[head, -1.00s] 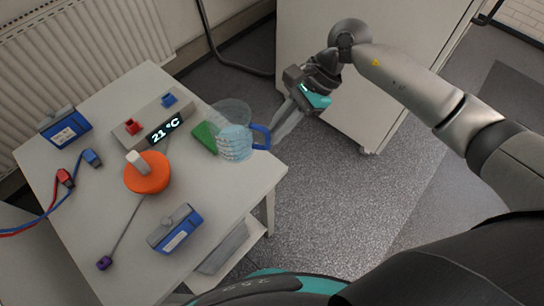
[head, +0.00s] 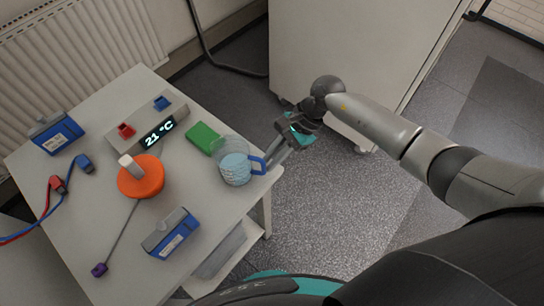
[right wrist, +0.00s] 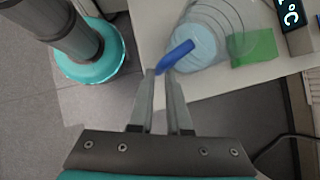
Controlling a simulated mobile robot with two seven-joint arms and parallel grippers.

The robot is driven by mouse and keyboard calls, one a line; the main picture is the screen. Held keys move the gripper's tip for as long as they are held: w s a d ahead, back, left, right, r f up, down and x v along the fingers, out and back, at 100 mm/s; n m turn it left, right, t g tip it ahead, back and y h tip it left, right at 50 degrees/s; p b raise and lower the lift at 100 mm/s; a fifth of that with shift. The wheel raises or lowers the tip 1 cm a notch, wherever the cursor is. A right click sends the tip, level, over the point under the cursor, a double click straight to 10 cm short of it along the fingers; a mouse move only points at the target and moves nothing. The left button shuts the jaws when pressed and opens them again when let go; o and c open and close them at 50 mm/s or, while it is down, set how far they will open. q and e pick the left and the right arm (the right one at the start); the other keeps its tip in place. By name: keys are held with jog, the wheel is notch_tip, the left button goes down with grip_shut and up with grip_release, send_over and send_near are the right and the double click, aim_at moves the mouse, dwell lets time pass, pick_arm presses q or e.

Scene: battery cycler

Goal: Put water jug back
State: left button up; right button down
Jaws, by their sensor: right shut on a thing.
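The water jug (head: 235,172) is clear with pale blue water and a blue handle (head: 257,164). It stands at the right edge of the white table, its handle pointing out past the edge. My right gripper (head: 268,166) reaches in from the right and is shut on the handle. In the right wrist view the fingertips (right wrist: 163,76) meet the end of the blue handle (right wrist: 175,54). The jug (right wrist: 196,44) is beyond them, partly cut off by the top edge. My left gripper is not in view.
The white table (head: 120,265) also holds a green block (head: 202,137) close behind the jug, a 21 °C display unit (head: 160,133), an orange round device (head: 142,178), and blue batteries (head: 171,234), (head: 56,134). A white cabinet (head: 350,60) stands behind my right arm. Floor is clear to the right.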

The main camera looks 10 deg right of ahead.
jog(key=c, duration=0.9)
grip_release()
jog(key=shift+o, duration=0.2)
jog(key=v, duration=1.2)
jog(key=shift+b, duration=0.4)
